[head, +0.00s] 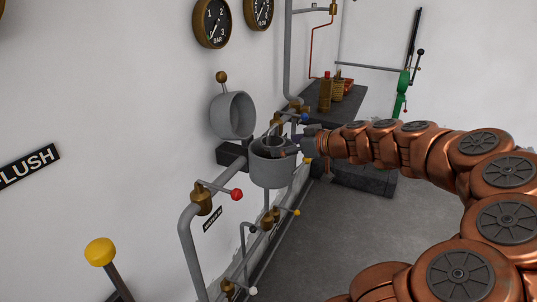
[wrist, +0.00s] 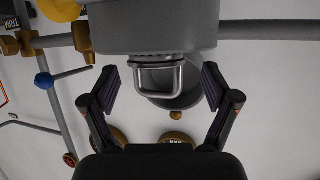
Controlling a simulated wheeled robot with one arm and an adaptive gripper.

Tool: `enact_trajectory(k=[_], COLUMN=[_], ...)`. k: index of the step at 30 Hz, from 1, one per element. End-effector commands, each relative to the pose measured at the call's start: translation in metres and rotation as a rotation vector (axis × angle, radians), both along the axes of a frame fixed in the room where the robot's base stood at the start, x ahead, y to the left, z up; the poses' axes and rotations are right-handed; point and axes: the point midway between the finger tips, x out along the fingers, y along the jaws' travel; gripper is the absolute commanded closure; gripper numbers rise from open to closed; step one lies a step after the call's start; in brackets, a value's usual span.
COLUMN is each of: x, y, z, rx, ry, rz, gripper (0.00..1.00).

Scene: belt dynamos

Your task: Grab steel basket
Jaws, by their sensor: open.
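The steel basket shows in the wrist view as a thin bright U-shaped handle (wrist: 158,78) below a grey rim. Most of its body is hidden by the grey cylindrical pot (wrist: 155,28). In the head view the pot (head: 272,177) stands open on the wall piping, and the basket (head: 273,143) shows only as a small dark shape at its mouth. My gripper (wrist: 160,86) is open, its two dark pads on either side of the handle with a gap at both sides. In the head view my gripper (head: 296,146) is at the pot's mouth, on its right.
The round grey lid (head: 232,115) is swung up behind the pot. A red-knobbed valve lever (head: 236,194) and a yellow-knobbed lever (head: 297,212) stick out nearby. A dark bench (head: 347,100) is behind. Floor to the right is clear.

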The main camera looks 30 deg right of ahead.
Motion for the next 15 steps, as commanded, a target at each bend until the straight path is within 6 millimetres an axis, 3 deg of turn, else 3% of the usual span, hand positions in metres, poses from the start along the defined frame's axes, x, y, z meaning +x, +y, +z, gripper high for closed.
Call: enact_trajectory(k=[15], x=[0.049], y=[0.011], z=[-0.02], rx=[0.001], ry=[0.001], rz=[-0.006], gripper=[0.13])
